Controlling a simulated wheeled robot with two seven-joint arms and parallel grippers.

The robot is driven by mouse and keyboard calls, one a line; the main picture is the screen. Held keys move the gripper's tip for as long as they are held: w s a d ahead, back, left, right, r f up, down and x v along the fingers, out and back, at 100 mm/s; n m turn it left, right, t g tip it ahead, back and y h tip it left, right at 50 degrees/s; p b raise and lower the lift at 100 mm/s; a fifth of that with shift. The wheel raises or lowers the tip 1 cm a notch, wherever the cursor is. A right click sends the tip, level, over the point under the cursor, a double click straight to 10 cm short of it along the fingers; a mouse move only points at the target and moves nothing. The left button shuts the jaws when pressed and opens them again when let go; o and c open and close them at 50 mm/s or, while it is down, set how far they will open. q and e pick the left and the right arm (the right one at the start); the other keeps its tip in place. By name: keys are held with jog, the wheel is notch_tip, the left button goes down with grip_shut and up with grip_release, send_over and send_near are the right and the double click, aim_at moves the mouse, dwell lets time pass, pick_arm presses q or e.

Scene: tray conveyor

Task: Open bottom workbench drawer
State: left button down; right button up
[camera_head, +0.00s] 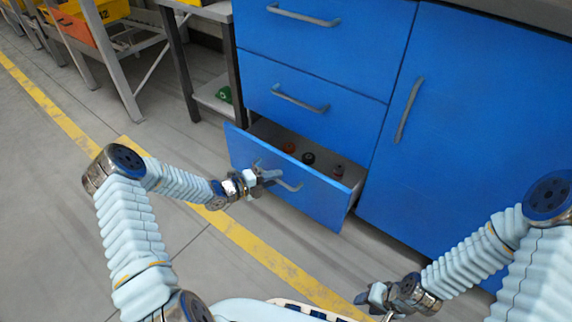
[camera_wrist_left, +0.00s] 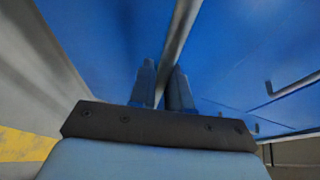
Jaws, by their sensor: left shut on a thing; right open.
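The blue workbench's bottom drawer (camera_head: 300,193) is pulled partly out, with its inside showing behind the front panel. Several small round items (camera_head: 308,158), red and dark, sit inside it. My left gripper (camera_head: 272,176) is shut on the grey bar handle (camera_head: 290,187) of this drawer. In the left wrist view, its two fingers (camera_wrist_left: 162,85) stand on either side of the handle bar (camera_wrist_left: 180,35). My right gripper (camera_head: 372,296) is open and empty, low in front of the cabinet, apart from it.
Two shut drawers with grey handles (camera_head: 300,105) lie above the bottom drawer. A shut cupboard door (camera_head: 470,130) is to the right. A metal-legged table (camera_head: 185,70) stands left of the bench. The floor with a yellow line (camera_head: 265,250) is clear.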

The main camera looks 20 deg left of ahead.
pick_arm(q)
jog(key=s+a, duration=0.4)
jog(key=s, duration=0.7)
jog(key=s+a, duration=0.4)
jog(key=s, duration=0.7)
jog(key=shift+s+b, duration=0.2)
jog(key=shift+b, duration=0.25)
jog(key=shift+a, duration=0.15)
jog(key=c, duration=1.4)
grip_release()
jog(key=shift+c, duration=0.2)
jog(key=p+v, duration=0.1)
jog(key=v, duration=1.2)
jog(key=shift+s+a, duration=0.25)
jog(key=shift+s, duration=0.05)
jog(key=shift+r, duration=0.15)
